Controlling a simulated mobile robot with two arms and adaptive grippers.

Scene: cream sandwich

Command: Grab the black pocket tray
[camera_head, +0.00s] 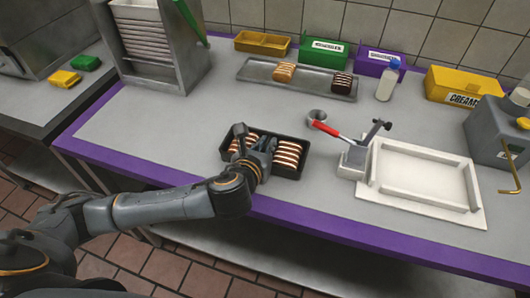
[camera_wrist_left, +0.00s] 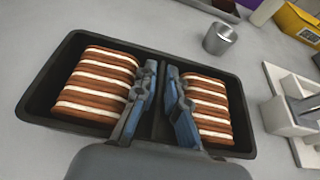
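The black pocket tray (camera_head: 301,176) lies flat on the grey counter near its front edge. Its two pockets hold stacks of brown and white cream sandwiches, a left stack (camera_wrist_left: 95,86) and a right stack (camera_wrist_left: 208,108). My left gripper (camera_head: 254,142) reaches down over the tray's middle. In the left wrist view, its two fingers (camera_wrist_left: 162,72) stand on either side of the tray's centre divider (camera_wrist_left: 158,128), between the stacks. A narrow gap shows between the fingers; whether they press on the divider is unclear. My right gripper is not in view.
A small metal cup (camera_wrist_left: 220,38) stands behind the tray. A metal tray (camera_head: 254,72) with two food pieces lies behind. The counter left of the black tray is clear.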

